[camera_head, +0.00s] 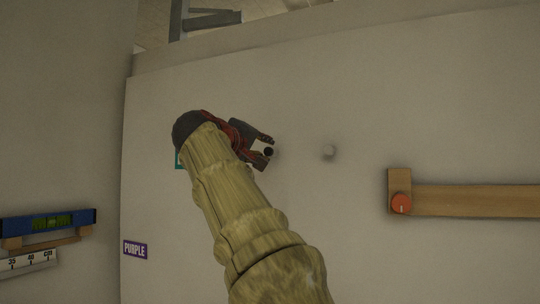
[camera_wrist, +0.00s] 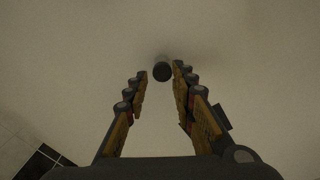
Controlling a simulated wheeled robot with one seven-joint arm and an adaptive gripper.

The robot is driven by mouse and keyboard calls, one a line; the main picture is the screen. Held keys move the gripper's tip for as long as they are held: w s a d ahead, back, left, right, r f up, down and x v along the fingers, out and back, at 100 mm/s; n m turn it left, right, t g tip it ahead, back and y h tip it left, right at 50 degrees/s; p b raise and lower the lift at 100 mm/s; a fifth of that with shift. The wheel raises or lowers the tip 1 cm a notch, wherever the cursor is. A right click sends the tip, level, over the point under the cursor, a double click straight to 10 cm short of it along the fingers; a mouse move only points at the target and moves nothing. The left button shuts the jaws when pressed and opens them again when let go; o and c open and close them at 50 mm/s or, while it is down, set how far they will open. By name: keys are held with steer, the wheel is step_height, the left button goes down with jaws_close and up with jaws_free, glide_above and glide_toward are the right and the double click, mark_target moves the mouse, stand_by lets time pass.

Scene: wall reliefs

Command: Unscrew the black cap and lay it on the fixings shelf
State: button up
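The black cap (camera_head: 269,151) is a small dark round piece on the pale wall. In the wrist view the cap (camera_wrist: 162,72) is a dark disc on the end of a short stub, just beyond or level with my fingertips. My gripper (camera_head: 268,153) is open around the cap's place. In the wrist view my gripper's fingers (camera_wrist: 160,72) stand apart, and the cap appears nearer the right finger; I cannot tell whether it touches. No shelf is labelled as the fixings shelf; a wooden ledge (camera_head: 470,200) runs along the wall at right.
A pale round peg (camera_head: 329,152) sticks out of the wall right of my gripper. A red round piece (camera_head: 401,204) is at the ledge's left end. A blue spirit level (camera_head: 48,222), a white ruler (camera_head: 28,261) and a PURPLE label (camera_head: 135,250) are at lower left.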

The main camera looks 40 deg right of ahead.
steer(key=shift+w, duration=0.1)
jaws_close()
steer(key=n+p, duration=0.2)
steer(key=n, duration=0.1)
steer(key=shift+r, duration=0.15)
steer(key=shift+f+n+p, duration=0.25)
steer(key=shift+n+p, duration=0.35)
steer(key=shift+n, duration=0.5)
steer(key=n+p, duration=0.2)
steer(key=n, duration=0.1)
steer(key=shift+a+r+p, duration=0.1)
steer(key=shift+r+p, duration=0.1)
steer(key=shift+p, duration=0.2)
steer(key=shift+f+n+p, duration=0.2)
steer(key=shift+n+p, duration=0.35)
steer(key=shift+n, duration=0.45)
steer(key=shift+f, duration=0.1)
